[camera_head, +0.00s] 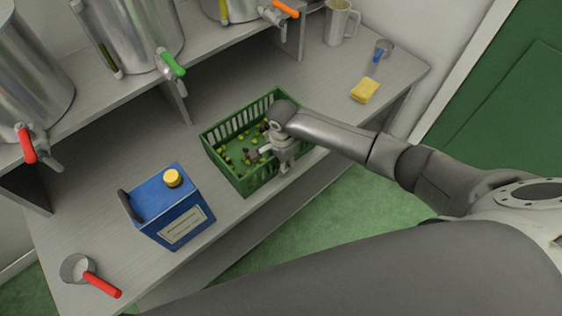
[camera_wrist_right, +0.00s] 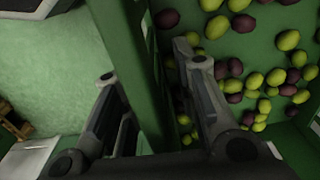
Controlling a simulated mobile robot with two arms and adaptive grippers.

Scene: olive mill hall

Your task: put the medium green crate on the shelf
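The green crate (camera_head: 260,179) stands on the grey bench (camera_head: 112,187) near its front edge. Green and dark olives (camera_wrist_right: 252,82) lie on its floor. My right gripper (camera_head: 283,165) reaches down at the crate's front right side. In the right wrist view the gripper (camera_wrist_right: 149,63) has one finger outside the crate wall (camera_wrist_right: 140,88) and one inside. Gaps show between the fingers and the wall, so it looks open and straddles the wall. The lower parts of the fingers are partly hidden there. My left gripper is not in view.
A blue canister (camera_head: 172,208) stands left of the crate, with a red-handled metal cup (camera_head: 77,268) beyond it. Steel tanks (camera_head: 130,30) with taps stand on a raised shelf (camera_head: 100,97) behind.

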